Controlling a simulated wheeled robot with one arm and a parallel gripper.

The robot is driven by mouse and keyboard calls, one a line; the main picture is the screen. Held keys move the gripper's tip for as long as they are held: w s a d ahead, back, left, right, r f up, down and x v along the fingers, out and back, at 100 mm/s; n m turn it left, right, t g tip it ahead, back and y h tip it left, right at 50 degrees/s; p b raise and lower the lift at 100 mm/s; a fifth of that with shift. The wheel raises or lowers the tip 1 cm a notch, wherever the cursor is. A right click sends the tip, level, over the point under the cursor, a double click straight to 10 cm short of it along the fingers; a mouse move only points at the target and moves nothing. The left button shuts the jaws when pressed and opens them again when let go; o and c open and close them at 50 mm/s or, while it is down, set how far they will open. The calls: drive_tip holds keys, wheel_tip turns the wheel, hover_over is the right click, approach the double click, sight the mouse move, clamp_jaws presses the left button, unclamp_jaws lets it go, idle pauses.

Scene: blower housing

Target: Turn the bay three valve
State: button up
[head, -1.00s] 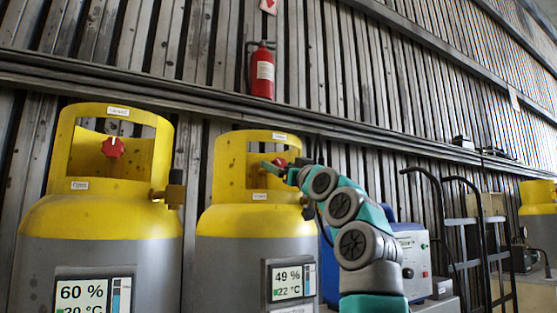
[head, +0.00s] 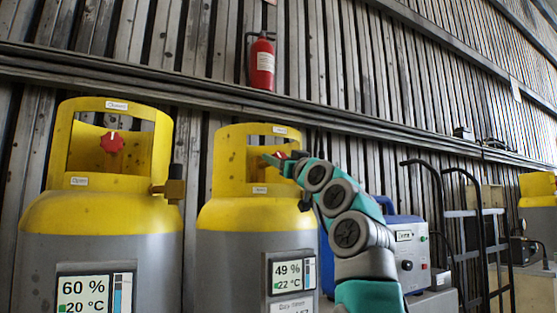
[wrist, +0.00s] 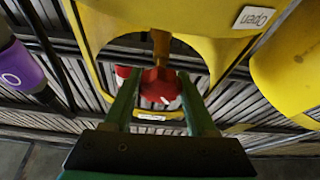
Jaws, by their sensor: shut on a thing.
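A grey cylinder with a yellow collar (head: 229,157) stands in the middle of the head view, its screen (head: 290,278) reading 49 % and 22 °C. A label under the screen is cut off and hard to read. Its red valve knob (wrist: 161,86) shows in the wrist view on a brass stem, with a white mark on it. My gripper (wrist: 159,78) is shut on this knob, one green finger on each side. In the head view my gripper (head: 274,159) reaches into the collar opening and mostly hides the knob. An "Open" label (wrist: 253,18) is on the collar.
Another yellow-collared cylinder (head: 100,214), reading 60 %, stands at the left with its own red knob (head: 112,142). A blue and white machine (head: 410,253) and a hand truck (head: 468,235) are at the right. A fire extinguisher (head: 262,63) hangs on the wall.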

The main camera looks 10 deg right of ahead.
drive_tip(key=c, duration=0.5)
drive_tip(key=shift+m+t+h, duration=0.3)
drive_tip(key=shift+m+h, duration=0.2)
drive_tip(key=shift+m, duration=0.5)
drive_tip(key=shift+d+m+b, duration=0.1)
drive_tip(key=shift+m+b, duration=0.2)
drive_tip(key=shift+m, duration=0.2)
drive_tip(key=shift+m+h, duration=0.5)
drive_tip(key=shift+h, duration=0.1)
drive_tip(key=shift+r+m+h+p, duration=0.1)
drive_tip(key=shift+m+h+p, duration=0.55)
drive_tip(key=shift+m, duration=0.55)
drive_tip(key=shift+m+h+p, duration=0.55)
drive_tip(key=shift+m+p, duration=0.25)
drive_tip(key=shift+m, duration=0.3)
drive_tip(key=shift+m+h, duration=0.6)
drive_tip(key=shift+m, duration=0.5)
drive_tip(key=shift+m+p, duration=0.3)
